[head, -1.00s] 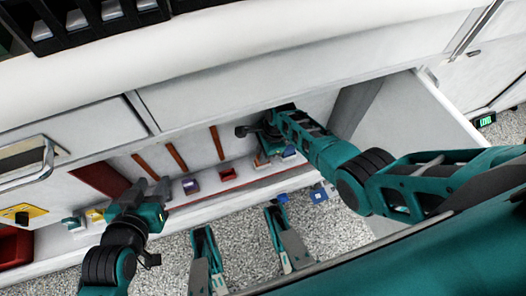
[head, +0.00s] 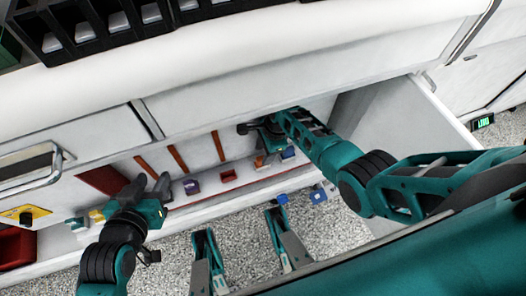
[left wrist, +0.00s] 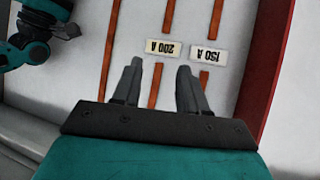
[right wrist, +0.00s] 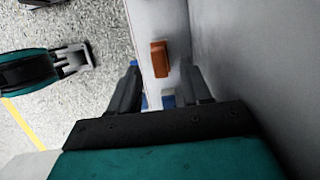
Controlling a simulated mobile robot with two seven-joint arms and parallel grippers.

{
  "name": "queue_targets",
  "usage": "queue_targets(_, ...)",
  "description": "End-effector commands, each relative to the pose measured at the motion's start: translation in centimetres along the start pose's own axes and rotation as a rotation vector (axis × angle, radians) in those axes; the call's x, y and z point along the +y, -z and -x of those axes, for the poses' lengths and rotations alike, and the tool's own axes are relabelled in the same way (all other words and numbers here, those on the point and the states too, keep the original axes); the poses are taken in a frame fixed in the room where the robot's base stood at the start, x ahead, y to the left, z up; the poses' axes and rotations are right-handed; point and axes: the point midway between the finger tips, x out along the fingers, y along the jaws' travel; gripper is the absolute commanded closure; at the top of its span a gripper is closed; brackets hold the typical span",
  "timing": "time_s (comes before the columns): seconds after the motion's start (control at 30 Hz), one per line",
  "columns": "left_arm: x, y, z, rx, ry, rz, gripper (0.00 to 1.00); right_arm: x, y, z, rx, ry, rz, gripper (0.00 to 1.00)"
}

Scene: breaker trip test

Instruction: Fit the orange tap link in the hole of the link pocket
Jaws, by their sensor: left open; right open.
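The orange tap link (head: 259,162) is a small block on the white ledge at the back of the open compartment. It also shows in the right wrist view (right wrist: 158,58), beyond and between my right fingertips, with no contact visible. My right gripper (right wrist: 158,82) is open and empty; in the head view my own arm partly hides it. A red square piece with a dark recess (head: 228,176), seemingly the link pocket, sits on the ledge left of the link. My left gripper (head: 153,187) is open and empty, left of the purple block; it faces the copper-striped back wall (left wrist: 158,85).
A purple block (head: 191,186) stands left of the red piece. Blue pieces (head: 288,153) lie near the link. Labels "200 A" (left wrist: 163,49) and "150 A" (left wrist: 208,57) show upside down. The cabinet's side panel (head: 400,110) stands close to my right arm.

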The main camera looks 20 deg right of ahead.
Motion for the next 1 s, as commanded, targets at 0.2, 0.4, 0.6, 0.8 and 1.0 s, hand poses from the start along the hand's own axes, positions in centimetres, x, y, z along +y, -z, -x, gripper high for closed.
queue_targets(0.2,-0.3,1.9,1.8,-0.013,0.013,0.0,0.57,0.0,-0.2,5.5,0.0,0.001,0.0,0.52)
queue_targets(0.4,-0.2,3.3,3.0,-0.019,0.012,0.0,0.57,0.1,-0.1,8.9,0.001,0.0,0.0,0.52)
queue_targets(0.6,-0.2,3.9,3.4,-0.019,0.012,-0.003,0.57,0.1,0.0,10.4,0.001,-0.001,0.0,0.52)
queue_targets(0.8,-0.3,3.9,3.4,-0.019,0.012,-0.006,0.57,0.1,0.0,10.6,0.001,-0.002,0.0,0.52)
queue_targets(1.0,-0.3,3.9,3.4,-0.019,0.012,-0.006,0.57,0.1,0.0,10.5,0.001,-0.001,0.0,0.52)
